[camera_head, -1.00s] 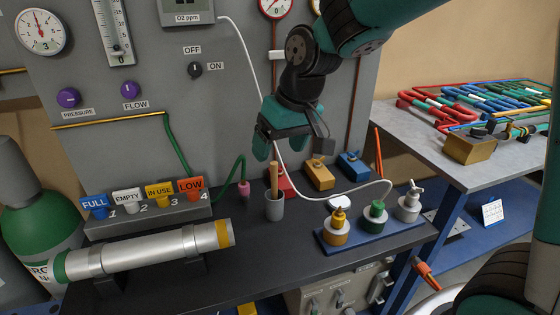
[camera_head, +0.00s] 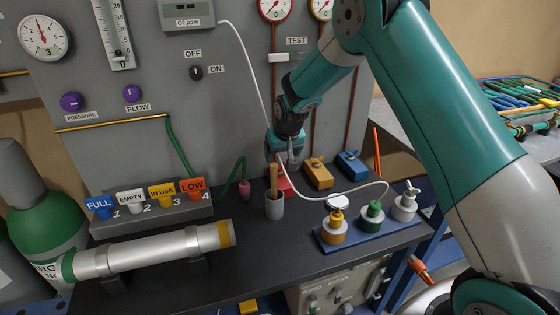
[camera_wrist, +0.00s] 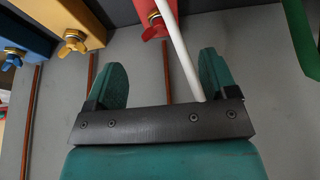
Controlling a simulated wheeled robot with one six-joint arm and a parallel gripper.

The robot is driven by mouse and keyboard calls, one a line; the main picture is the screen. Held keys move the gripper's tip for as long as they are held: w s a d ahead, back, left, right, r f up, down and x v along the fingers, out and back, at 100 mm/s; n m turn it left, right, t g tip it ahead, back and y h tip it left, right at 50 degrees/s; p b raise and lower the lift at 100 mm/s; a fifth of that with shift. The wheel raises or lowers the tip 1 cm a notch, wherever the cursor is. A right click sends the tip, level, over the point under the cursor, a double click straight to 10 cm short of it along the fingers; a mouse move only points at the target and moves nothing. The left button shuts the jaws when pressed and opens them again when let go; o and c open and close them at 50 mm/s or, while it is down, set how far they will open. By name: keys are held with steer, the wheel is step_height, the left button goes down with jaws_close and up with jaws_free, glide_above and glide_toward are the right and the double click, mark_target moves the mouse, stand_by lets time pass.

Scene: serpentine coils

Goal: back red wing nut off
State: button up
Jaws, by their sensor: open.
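The red wing nut (camera_wrist: 155,31) sits on a brass stud at the end of the red block (camera_wrist: 148,8) in the wrist view. My gripper (camera_wrist: 166,72) is open and empty, its two green fingers apart. The nut shows beyond the fingertips, roughly between them across the picture, and is not between the fingers. In the head view my gripper (camera_head: 281,150) hangs over the red block (camera_head: 285,185), hiding much of it and the nut.
A white hose (camera_wrist: 184,52) crosses the wrist view near one finger. A grey cup (camera_head: 274,207) with a wooden handle stands in front.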

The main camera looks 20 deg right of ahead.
mark_target(281, 164)
steer(key=x, duration=0.5)
steer(key=shift+w+f+p, duration=0.1)
steer(key=shift+f+p, duration=0.25)
steer(key=shift+f, duration=0.05)
steer(key=c, duration=0.9)
steer(key=shift+c, duration=0.2)
steer(key=shift+n, duration=0.4)
steer(key=n+b, duration=0.1)
steer(key=n+y+b, duration=0.1)
steer(key=n, duration=0.1)
steer(key=n+y+b, duration=0.1)
steer(key=n, duration=0.1)
steer(key=shift+d+f, duration=0.1)
steer(key=shift+d, duration=0.15)
steer(key=n+g+y+b, duration=0.1)
steer(key=n, duration=0.2)
steer(key=n+g+y+b, duration=0.1)
steer(key=n, duration=0.2)
steer(key=shift+w+d, duration=0.1)
steer(key=shift+n, duration=0.3)
